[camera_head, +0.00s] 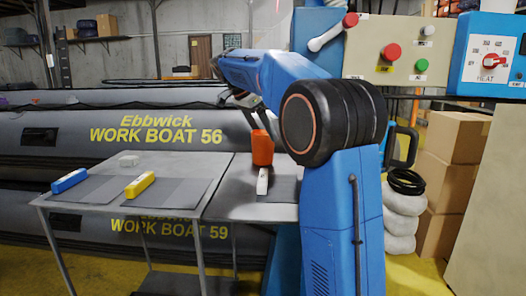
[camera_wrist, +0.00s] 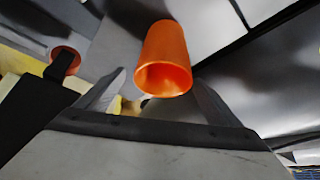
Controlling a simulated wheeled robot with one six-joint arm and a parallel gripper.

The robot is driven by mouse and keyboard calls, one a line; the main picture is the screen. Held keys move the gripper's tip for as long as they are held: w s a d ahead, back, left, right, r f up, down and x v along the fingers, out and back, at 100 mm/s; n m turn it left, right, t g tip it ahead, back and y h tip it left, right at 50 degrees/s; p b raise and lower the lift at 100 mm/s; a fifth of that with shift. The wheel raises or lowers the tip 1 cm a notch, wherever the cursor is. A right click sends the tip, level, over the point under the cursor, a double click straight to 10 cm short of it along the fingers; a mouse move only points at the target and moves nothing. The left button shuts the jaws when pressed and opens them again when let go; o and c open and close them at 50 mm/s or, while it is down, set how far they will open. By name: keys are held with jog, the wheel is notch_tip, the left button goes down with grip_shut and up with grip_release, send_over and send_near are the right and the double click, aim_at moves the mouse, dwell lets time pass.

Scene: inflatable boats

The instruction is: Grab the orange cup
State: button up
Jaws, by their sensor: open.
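The orange cup (camera_head: 262,148) shows in the head view at the right part of the grey table (camera_head: 225,206), just below my gripper (camera_head: 247,104). In the wrist view the cup (camera_wrist: 165,55) is near the top middle, its open mouth facing the camera. My gripper (camera_wrist: 158,84) is open, with one grey finger on each side below the cup's mouth in the picture. I cannot tell whether the cup is between the fingers or beyond them; no grip on it shows. My arm partly hides the area around the gripper in the head view.
Grey inflatable boats (camera_head: 60,130) stand behind. Cardboard boxes (camera_head: 455,150) stand at right.

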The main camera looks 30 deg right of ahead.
aim_at(268, 141)
jog(key=shift+x, duration=2.7)
jog(key=shift+w+a, duration=0.15)
jog(key=shift+a, duration=0.05)
jog(key=c, duration=1.1)
